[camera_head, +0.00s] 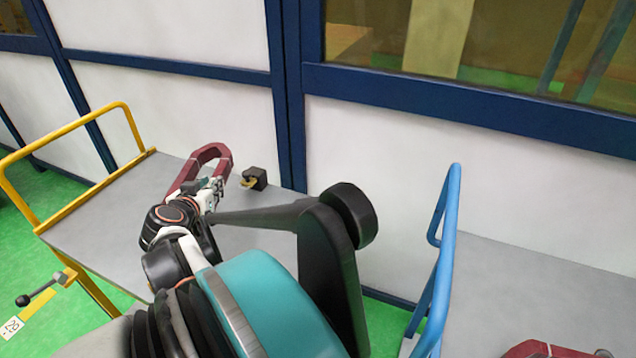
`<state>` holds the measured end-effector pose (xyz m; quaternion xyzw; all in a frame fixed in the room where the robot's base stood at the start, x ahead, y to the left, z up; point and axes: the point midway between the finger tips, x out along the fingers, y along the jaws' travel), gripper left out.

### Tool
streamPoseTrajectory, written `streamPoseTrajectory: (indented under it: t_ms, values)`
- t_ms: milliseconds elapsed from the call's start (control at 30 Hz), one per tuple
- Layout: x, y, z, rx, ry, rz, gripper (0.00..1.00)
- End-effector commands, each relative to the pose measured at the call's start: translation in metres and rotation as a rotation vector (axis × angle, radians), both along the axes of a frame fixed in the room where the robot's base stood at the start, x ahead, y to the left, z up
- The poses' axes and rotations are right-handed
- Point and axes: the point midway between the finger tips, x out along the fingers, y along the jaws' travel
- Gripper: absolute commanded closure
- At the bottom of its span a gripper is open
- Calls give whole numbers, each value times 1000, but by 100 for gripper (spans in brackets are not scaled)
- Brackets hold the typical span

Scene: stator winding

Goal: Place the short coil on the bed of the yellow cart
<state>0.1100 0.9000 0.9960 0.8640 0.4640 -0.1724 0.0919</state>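A dark red coil (208,153), a narrow bent loop with pale ties, is over the far part of the yellow cart's grey bed (95,236). I cannot tell whether it rests on the bed or is just above it. My gripper (216,184) is at the near right leg of this coil, overlapping it in the picture. Its fingers are too small and partly hidden to show whether they are closed on the coil. My arm hides the middle and near right of the bed. A second dark red coil (545,349) shows partly at the bottom right edge.
A small black block with a yellow part (255,179) is on the bed, right of the coil. The yellow cart's rail (70,128) stands at left. A blue rail (442,262) stands beside another grey surface (530,285) at right. A blue-framed white wall is behind.

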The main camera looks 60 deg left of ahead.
Motion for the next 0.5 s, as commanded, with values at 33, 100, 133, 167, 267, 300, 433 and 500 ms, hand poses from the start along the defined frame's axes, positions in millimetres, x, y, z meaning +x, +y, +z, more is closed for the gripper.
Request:
streamPoseTrajectory:
  t_ms: [33,100,133,167,267,300,433,500]
  values:
    - [0,0,-15,1,0,1,100]
    - [0,0,-30,1,0,1,100]
    - [0,0,-37,1,0,1,100]
    - [0,0,-44,1,0,1,100]
    - [0,0,-65,1,0,1,100]
    - [0,0,-74,1,0,1,100]
    - [0,0,-99,1,0,1,100]
    - [0,0,-109,1,0,1,100]
